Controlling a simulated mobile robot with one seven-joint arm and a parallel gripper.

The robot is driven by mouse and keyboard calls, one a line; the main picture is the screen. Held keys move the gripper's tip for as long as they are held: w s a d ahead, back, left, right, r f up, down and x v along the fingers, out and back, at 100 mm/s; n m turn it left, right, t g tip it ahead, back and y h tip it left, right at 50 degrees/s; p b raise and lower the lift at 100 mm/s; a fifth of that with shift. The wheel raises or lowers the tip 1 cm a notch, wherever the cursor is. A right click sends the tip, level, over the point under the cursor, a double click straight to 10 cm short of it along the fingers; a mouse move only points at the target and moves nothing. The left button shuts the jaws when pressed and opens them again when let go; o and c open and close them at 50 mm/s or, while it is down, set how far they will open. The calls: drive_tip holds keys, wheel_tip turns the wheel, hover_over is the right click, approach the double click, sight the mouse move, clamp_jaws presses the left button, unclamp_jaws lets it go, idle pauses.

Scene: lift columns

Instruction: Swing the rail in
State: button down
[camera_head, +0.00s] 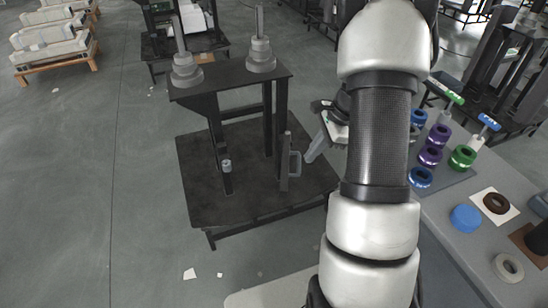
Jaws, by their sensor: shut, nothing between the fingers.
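A dark lift stand (245,82) with two grey stepped posts on top stands on a low black platform (255,200). Under its right side is a dark upright bar (284,165) with a grey loop handle (296,163), which I take to be the rail; which part is the rail is not certain. My gripper (310,157) is shut and empty. It is just right of the handle, its pale fingers pointing down and left. I cannot tell whether it touches the handle. My arm hides the area to its right.
A grey bench (445,215) at the right holds several blue, purple and green rings, with a blue disc (466,218) nearer. A similar dark stand (190,45) is behind. Pale padded items on a wooden rack (55,50) stand far left. The floor at left is mostly clear, with small scraps.

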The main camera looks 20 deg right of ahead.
drive_tip(key=d+f+m+b, duration=0.1)
drive_tip(key=d+f+m, duration=0.2)
drive_tip(key=f, duration=0.7)
drive_tip(key=shift+s+d+f, duration=0.2)
drive_tip(key=shift+s+d, duration=0.05)
drive_tip(key=shift+d, duration=0.25)
drive_tip(key=w+a+f+b, duration=0.3)
drive_tip(key=a+f, duration=0.4)
drive_tip(key=f, duration=0.2)
drive_tip(key=shift+a+f, duration=0.1)
